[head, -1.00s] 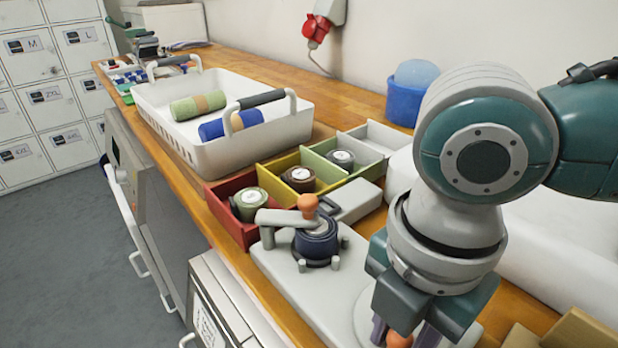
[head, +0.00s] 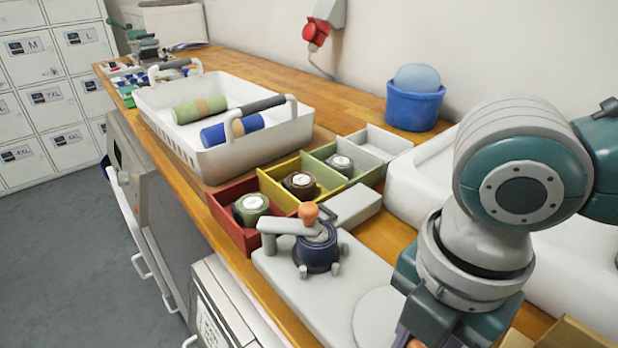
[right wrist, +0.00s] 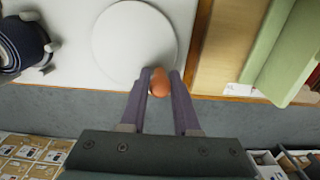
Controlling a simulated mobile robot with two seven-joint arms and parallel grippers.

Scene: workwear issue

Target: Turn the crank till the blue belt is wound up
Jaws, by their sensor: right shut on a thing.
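The winder (head: 310,290) is a pale grey plate on the bench. The dark blue belt (head: 318,250) sits in a round coil among small grey posts, under a grey arm with an orange knob (head: 308,212). The coil also shows at the left of the right wrist view (right wrist: 22,42). A round white disc (head: 378,318) lies at the plate's near end; it shows whole in the right wrist view (right wrist: 133,42). My right gripper (right wrist: 160,76) is shut on the orange crank knob (right wrist: 160,84) at the disc's edge. My left gripper is not in view.
Behind the winder, a divided tray (head: 237,237) holds green, brown and dark grey coils; its white compartment is empty. A white basket (head: 245,155) holds green and blue rolls. A blue pot (head: 415,108) stands at the wall. A white bin (head: 425,185) is close on the right.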

